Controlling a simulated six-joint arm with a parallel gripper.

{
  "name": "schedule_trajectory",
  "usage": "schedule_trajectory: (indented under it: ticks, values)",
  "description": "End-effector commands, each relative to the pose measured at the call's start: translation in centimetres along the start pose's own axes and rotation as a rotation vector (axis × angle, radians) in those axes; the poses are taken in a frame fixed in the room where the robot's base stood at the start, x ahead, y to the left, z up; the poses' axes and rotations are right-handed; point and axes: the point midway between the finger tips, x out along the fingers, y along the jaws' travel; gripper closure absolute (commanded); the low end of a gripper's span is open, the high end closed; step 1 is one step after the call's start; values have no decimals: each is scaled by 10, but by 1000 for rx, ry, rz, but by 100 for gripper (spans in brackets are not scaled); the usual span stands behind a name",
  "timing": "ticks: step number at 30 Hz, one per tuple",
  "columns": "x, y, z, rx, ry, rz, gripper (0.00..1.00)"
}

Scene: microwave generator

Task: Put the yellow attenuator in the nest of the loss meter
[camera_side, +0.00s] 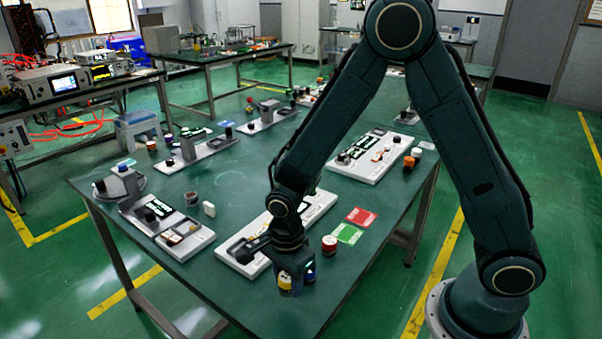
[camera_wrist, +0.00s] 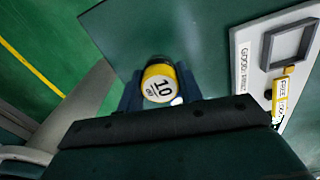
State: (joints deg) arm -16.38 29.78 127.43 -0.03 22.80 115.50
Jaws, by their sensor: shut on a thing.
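The yellow attenuator (camera_side: 286,284) is a short cylinder at the table's near edge in the side view. In the wrist view the attenuator (camera_wrist: 160,84) shows a white face marked 10 and a yellow rim. My gripper (camera_side: 297,275) is shut on it, with one dark finger on each side; the gripper (camera_wrist: 160,95) also shows in the wrist view. The lower part of the attenuator is hidden. Several pale instrument panels stand on the table, and I cannot tell which one is the loss meter. The closest panel (camera_side: 232,258) lies just left of my gripper, partly behind my arm.
That panel carries a grey square frame (camera_wrist: 287,46) and a yellow labelled piece (camera_wrist: 283,88). Other panels stand at left (camera_side: 187,247) and right (camera_side: 358,176).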

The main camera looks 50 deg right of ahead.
Motion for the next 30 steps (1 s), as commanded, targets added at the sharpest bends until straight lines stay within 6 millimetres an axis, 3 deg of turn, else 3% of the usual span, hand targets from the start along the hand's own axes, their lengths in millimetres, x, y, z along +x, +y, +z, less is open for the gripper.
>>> schedule_trajectory:
  ticks: [11,22,30]
  values:
    - [8,0,0,0,0,0,92]
    - [43,0,0,0,1,2,92]
    - [48,0,0,0,0,0,92]
